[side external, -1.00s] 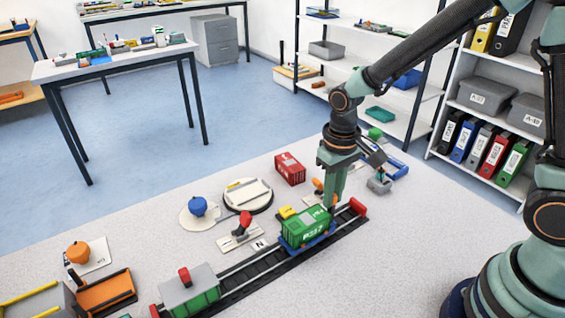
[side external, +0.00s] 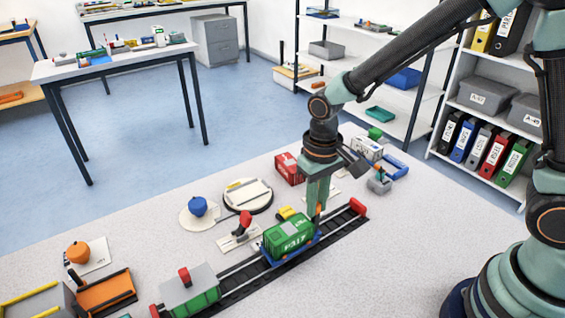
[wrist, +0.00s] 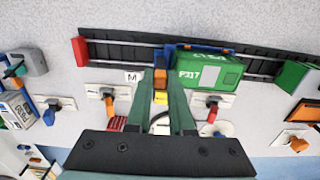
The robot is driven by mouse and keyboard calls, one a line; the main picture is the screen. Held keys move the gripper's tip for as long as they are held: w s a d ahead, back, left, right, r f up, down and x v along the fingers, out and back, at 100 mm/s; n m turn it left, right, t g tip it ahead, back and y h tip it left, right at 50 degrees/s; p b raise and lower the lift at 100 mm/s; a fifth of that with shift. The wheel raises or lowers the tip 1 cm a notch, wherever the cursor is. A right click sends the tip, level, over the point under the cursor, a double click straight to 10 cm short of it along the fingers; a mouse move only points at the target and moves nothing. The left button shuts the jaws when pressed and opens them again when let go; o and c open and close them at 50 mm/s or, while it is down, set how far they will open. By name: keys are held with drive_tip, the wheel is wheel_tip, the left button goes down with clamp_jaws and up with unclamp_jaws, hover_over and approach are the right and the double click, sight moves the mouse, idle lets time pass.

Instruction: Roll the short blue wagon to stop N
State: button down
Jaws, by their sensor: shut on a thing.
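The short blue wagon (side external: 292,253) stands on the dark track (side external: 338,226) and carries a green container (side external: 289,236) marked P317. In the wrist view the wagon's blue edge (wrist: 172,50) shows beside the container (wrist: 208,70). My gripper (side external: 316,208) points down at the wagon's right end, shut on its upright orange-tipped post; the post (wrist: 160,76) shows between the fingers in the wrist view. A card marked M (wrist: 132,77) lies beside the track, left of the fingers. The stop N card is not readable now.
A green wagon with a grey top and red knob (side external: 190,292) stands farther left on the track. A red buffer (side external: 358,207) marks the right end. A red-knobbed lever (side external: 244,222), yellow block (side external: 287,213) and red container (side external: 289,168) stand behind the track.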

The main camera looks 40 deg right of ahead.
sight(299, 222)
drive_tip(key=shift+w+a, duration=0.1)
drive_tip(key=shift+a, duration=2.1)
drive_tip(key=c, duration=0.7)
unclamp_jaws()
drive_tip(key=shift+d+r, duration=0.1)
drive_tip(key=shift+r, duration=3.4)
drive_tip(key=s+d+r+t, duration=0.2)
drive_tip(key=d+r, duration=0.1)
drive_tip(key=d, duration=0.2)
drive_tip(key=s+d+r+t, duration=0.1)
drive_tip(key=s+d+r, duration=0.1)
drive_tip(key=d, duration=0.3)
drive_tip(key=s+d+r+t, duration=0.2)
drive_tip(key=s+d+r, duration=0.1)
drive_tip(key=d, duration=0.3)
drive_tip(key=shift+s+r+t, duration=0.1)
drive_tip(key=shift+r+t, duration=0.2)
drive_tip(key=shift+r, duration=0.5)
